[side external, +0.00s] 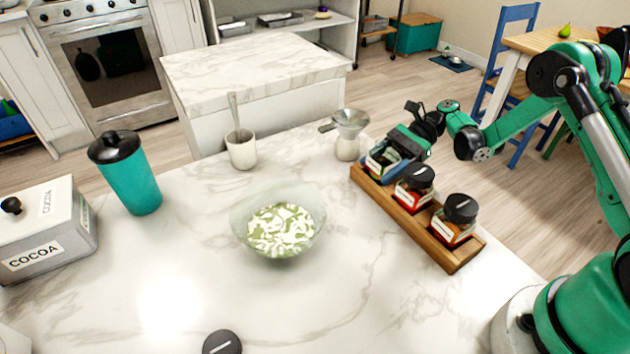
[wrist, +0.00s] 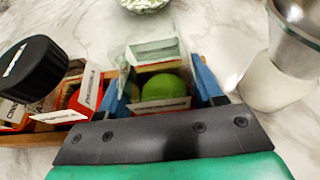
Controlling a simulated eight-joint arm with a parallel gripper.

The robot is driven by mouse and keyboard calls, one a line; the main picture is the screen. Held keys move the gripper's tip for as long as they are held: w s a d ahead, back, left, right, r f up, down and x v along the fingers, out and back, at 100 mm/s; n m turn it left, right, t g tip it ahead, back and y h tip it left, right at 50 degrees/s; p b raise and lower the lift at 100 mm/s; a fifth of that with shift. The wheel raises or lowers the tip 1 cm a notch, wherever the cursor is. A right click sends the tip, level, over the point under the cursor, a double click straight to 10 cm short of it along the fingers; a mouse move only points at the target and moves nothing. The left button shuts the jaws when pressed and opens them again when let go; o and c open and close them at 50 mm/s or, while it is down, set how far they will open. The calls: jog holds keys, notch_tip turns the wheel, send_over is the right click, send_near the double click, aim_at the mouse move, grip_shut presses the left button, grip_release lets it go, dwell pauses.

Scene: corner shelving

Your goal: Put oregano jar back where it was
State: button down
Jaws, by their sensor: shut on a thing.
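The oregano jar (side external: 379,160) is a clear glass jar with a white label, at the far left end of the wooden spice rack (side external: 455,255). My gripper (side external: 397,150) is shut on it, with blue fingers on both sides. In the wrist view the jar (wrist: 158,52) shows between the fingers, with green content and no lid seen on it. It is over or in the rack's end place; I cannot tell whether its base rests on the wood. Two dark-lidded jars, a middle jar (side external: 414,188) and a near jar (side external: 455,222), stand in the rack.
A glass bowl (side external: 278,220) with green flecks stands left of the rack. A metal funnel on a pale holder (side external: 347,148) stands close behind the rack.

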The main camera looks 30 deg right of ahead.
jog(key=shift+a+f, duration=0.1)
jog(key=shift+f, duration=0.55)
jog(key=shift+c, duration=0.2)
grip_release()
notch_tip(320, 180, up, 21)
jog(key=shift+w+r, duration=0.15)
jog(key=shift+r, duration=0.05)
